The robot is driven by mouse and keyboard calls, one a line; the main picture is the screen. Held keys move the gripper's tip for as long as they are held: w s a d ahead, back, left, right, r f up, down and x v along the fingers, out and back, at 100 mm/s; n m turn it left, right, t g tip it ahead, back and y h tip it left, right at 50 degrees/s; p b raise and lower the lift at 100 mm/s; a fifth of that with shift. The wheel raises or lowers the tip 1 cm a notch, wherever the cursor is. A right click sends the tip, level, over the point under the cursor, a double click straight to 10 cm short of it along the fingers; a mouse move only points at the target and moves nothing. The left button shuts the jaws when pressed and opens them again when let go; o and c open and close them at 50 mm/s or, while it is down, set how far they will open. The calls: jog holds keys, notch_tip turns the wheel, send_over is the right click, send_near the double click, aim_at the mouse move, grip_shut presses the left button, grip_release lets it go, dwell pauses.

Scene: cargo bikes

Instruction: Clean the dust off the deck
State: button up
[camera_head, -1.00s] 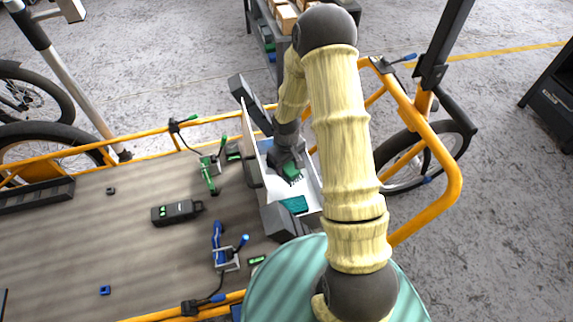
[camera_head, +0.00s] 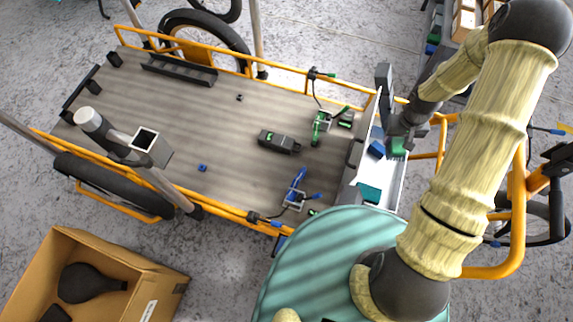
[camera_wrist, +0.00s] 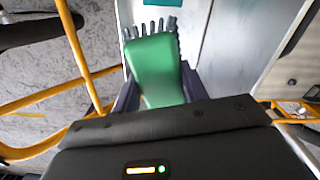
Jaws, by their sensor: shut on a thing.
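The deck (camera_head: 190,120) is the flat grey-brown bed of the cargo bike in the head view. I cannot make out separate dust on it. My gripper (camera_head: 398,140) is at a white open box (camera_head: 396,190) at the deck's right end. It is shut on a green brush (camera_head: 398,147). In the wrist view the green brush (camera_wrist: 155,70) sits between the dark fingers (camera_wrist: 158,88), its grey bristles pointing away from me. Pale box surfaces lie beyond it. I cannot tell whether the bristles touch the box.
On the deck are a black device (camera_head: 279,142), a green clamp (camera_head: 322,125), a blue clamp (camera_head: 297,192) and a small blue block (camera_head: 202,168). Orange rails (camera_head: 277,65) edge it. A teal piece (camera_head: 368,193) lies in the box. A cardboard box (camera_head: 165,285) stands lower left.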

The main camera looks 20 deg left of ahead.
notch_tip(320, 180, up, 36)
jog(key=m+p, duration=0.3)
jog(key=p, duration=3.3)
jog(key=shift+a+p, duration=0.15)
jog(key=shift+p, duration=0.15)
jog(key=shift+f, duration=0.15)
